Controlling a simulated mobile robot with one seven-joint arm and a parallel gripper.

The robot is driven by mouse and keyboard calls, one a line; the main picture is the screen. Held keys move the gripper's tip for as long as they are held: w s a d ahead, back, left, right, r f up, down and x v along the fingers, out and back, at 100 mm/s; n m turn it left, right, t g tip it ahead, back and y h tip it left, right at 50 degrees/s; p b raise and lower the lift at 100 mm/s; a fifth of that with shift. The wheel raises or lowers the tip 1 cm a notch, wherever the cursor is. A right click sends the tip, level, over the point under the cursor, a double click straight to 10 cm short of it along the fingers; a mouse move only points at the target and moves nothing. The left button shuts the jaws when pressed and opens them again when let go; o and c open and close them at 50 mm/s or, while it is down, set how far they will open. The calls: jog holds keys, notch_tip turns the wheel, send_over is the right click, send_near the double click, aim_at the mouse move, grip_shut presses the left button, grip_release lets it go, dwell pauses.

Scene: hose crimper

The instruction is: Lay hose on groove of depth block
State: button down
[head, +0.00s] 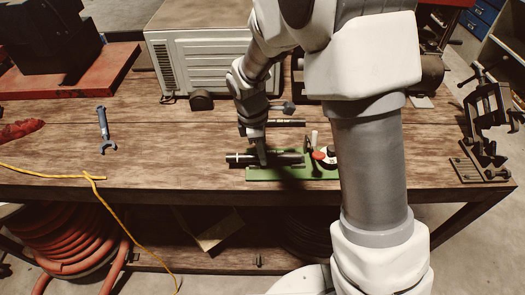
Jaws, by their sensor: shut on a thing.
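The depth block (262,176) is a green base near the front edge of the table, with upright parts at its right end. A dark hose (288,158) with a paler left end lies lengthwise along it. My gripper (263,161) points down and is shut on the hose near its middle. The hose is at or just above the block; I cannot tell whether it touches the groove, which is hidden by the hose and gripper.
Another dark bar (288,123) lies behind the block. A red-topped part (319,155) stands at the block's right end, next to my arm. A white ribbed machine (205,62) stands behind. A black clamp stand (485,125) is far right.

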jog(key=shift+f, duration=0.5)
dwell(1.4)
jog(key=c, duration=0.6)
grip_release()
jog(key=shift+r+p, duration=2.9)
jog(key=shift+r, duration=1.15)
